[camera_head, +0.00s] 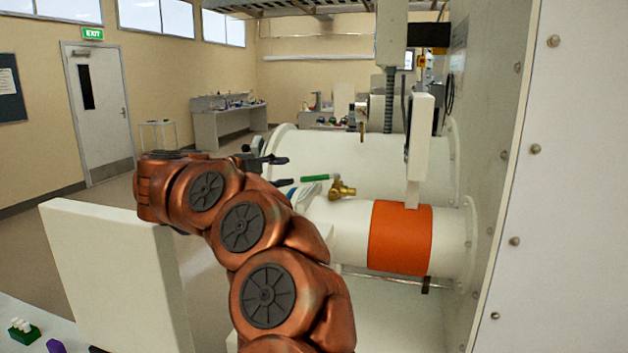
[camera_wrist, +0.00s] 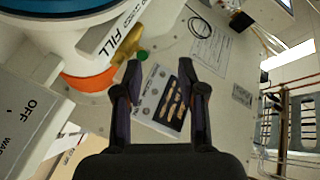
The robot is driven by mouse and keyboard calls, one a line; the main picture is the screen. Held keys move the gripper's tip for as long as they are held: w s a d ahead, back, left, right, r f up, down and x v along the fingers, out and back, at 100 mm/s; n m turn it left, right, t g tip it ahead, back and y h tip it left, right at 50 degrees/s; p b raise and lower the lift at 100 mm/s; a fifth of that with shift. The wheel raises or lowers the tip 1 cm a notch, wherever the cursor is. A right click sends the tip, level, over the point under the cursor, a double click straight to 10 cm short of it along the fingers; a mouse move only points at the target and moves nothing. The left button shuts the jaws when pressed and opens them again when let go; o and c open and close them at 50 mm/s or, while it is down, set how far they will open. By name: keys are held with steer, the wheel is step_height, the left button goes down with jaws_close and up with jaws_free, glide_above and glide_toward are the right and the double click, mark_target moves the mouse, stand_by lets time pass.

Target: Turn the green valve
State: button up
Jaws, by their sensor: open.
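The green valve handle (camera_head: 320,178) lies roughly level on a brass valve body (camera_head: 342,190), beside the white cylinder with the orange band. My gripper (camera_head: 281,171) is left of the handle in the head view, its dark fingers spread apart and empty. In the wrist view my gripper (camera_wrist: 160,64) is open, with a panel behind the gap. There the green handle (camera_wrist: 143,55) shows only as a small bit by the left fingertip, outside the gap, with the brass body (camera_wrist: 127,42) beside it. I cannot tell whether that finger touches the handle.
The orange-banded cylinder (camera_head: 400,237) and a larger white cylinder (camera_head: 350,155) stick out from the glovebox wall (camera_head: 495,200). A white lever arm (camera_head: 418,140) hangs above the band. A white panel (camera_head: 115,270) stands at left. A label reading FILL (camera_wrist: 122,35) is near the valve.

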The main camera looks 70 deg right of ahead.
mark_target(307, 179)
steer(key=shift+s+f+m+g+y, duration=0.2)
steer(key=shift+s+f+g, duration=0.15)
steer(key=shift+s, duration=0.2)
steer(key=shift+s+f+m+g+y, duration=0.25)
steer(key=shift+s+f, duration=0.1)
steer(key=shift+s, duration=0.2)
steer(key=shift+s+d, duration=0.2)
steer(key=shift+d, duration=0.05)
steer(key=shift+p+x, duration=1)
steer(key=shift+x, duration=2.5)
steer(key=shift+w, duration=0.1)
jaws_close()
